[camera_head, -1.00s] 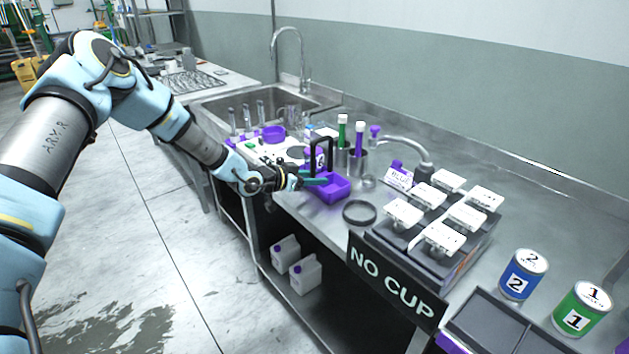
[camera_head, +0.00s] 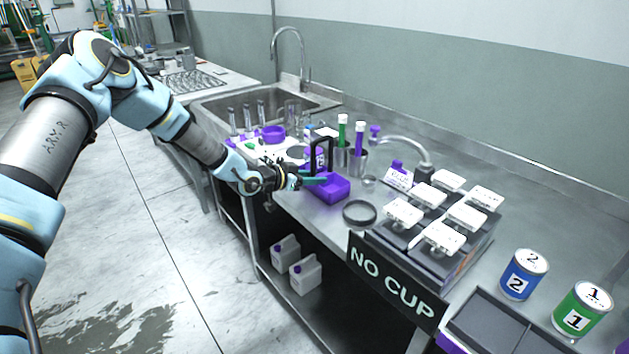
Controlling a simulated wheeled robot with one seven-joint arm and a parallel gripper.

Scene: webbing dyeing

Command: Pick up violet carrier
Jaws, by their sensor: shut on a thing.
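The violet carrier (camera_head: 331,190) is a small open violet tray with a tall black handle (camera_head: 331,153). It is at the front edge of the steel counter, in the middle of the view. My gripper (camera_head: 316,181) reaches in from the left, with its teal fingers at the carrier's handle side. The fingers are shut on the carrier. The exact contact is small and partly hidden by the handle. I cannot tell whether the carrier's base touches the counter.
A sink (camera_head: 262,104) is at the back.

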